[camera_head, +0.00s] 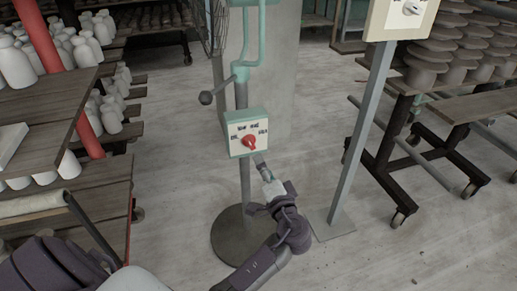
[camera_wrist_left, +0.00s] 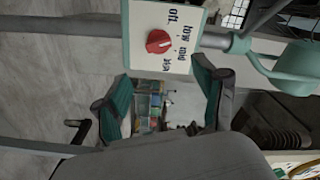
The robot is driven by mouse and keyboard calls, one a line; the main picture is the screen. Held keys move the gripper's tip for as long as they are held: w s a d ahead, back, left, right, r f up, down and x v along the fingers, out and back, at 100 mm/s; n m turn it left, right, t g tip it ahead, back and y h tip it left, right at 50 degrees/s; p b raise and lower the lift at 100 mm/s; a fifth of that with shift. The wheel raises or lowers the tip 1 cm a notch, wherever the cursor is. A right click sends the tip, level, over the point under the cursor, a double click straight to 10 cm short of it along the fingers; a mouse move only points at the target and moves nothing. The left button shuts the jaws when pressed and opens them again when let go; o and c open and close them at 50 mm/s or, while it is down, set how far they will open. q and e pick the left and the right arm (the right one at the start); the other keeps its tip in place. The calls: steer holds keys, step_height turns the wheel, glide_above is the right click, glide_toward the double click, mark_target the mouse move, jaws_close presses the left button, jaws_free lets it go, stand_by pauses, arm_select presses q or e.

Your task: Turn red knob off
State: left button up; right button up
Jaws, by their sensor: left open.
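A red knob (camera_head: 249,142) sits on the pale face of a small green-edged control box (camera_head: 234,117) on a stand. In the left wrist view the knob (camera_wrist_left: 159,41) shows turned sideways, with labels off, low, mid and high around it. I cannot tell for sure which label it points to. My left gripper (camera_head: 264,170) is just below and in front of the box, apart from the knob. In the left wrist view its teal fingers (camera_wrist_left: 163,78) are spread and empty, with the knob beyond them. My right gripper is not in view.
A second box with a white knob (camera_head: 412,7) stands on a grey post (camera_head: 363,135) at the right. Wooden shelves with white bottles (camera_head: 14,66) fill the left. Racks of stacked clay pieces (camera_head: 430,75) stand at the right. The floor around the stand is clear.

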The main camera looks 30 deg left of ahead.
mark_target(253, 145)
arm_select(q)
steer(key=x, duration=0.6)
steer(key=b+x, duration=0.1)
steer(key=x, duration=0.3)
steer(key=shift+d, duration=0.1)
steer(key=shift+w+a, duration=0.35)
steer(key=shift+a, duration=0.1)
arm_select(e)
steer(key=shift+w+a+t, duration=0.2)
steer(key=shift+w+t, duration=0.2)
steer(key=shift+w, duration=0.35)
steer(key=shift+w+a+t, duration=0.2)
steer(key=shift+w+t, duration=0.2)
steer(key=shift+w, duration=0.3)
